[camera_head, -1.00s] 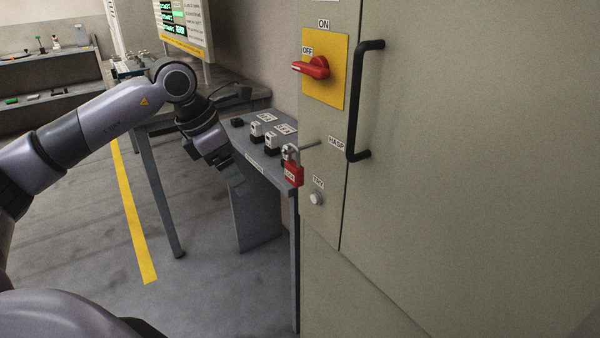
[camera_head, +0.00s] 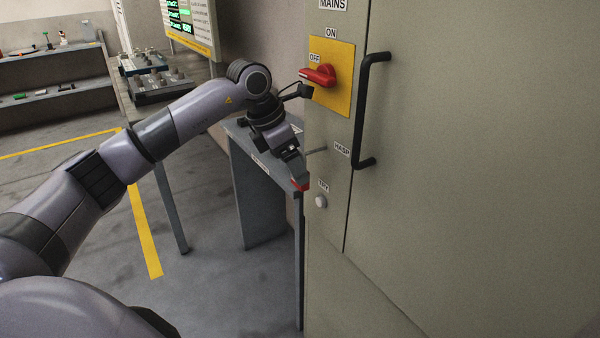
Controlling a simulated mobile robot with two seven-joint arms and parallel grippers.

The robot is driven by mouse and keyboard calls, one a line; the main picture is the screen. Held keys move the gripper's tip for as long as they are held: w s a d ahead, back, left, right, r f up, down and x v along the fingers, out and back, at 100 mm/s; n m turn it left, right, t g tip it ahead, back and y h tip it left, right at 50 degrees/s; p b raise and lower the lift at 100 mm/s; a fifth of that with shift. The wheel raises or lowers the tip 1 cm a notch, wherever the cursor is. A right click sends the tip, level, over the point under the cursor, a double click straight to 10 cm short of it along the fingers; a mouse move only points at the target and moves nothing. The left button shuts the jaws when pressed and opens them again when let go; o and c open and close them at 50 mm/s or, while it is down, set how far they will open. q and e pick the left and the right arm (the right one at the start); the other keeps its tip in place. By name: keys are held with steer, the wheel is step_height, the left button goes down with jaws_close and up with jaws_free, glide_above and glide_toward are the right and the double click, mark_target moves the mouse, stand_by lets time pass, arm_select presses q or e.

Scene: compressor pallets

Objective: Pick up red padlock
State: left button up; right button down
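The red padlock (camera_head: 304,187) is at the left edge of the grey cabinet, just below the HASP label. Most of it is hidden by my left gripper (camera_head: 299,176); only a bit of its red body shows. My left gripper points down and right, with its fingers in front of or around the padlock. I cannot tell whether the fingers touch it or are closed on it. The hasp pin (camera_head: 317,150) sticks out of the cabinet just above. My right gripper is not in view.
The cabinet front carries a red rotary switch (camera_head: 319,75) on a yellow plate, a black handle (camera_head: 366,110) and a round TRY button (camera_head: 320,202). A narrow grey table (camera_head: 272,176) stands beside the cabinet, under my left arm. Open floor lies at the left.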

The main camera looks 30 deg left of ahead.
mark_target(302, 188)
arm_select(q)
steer(key=shift+w+d+f, duration=0.35)
steer(key=shift+w+f, duration=0.2)
steer(key=shift+f, duration=0.2)
steer(key=shift+w+d+f, duration=0.3)
steer(key=shift+w+f, duration=0.2)
steer(key=shift+f, duration=0.2)
steer(key=c, duration=1.1)
steer(key=shift+r, duration=0.1)
steer(key=shift+c, duration=0.2)
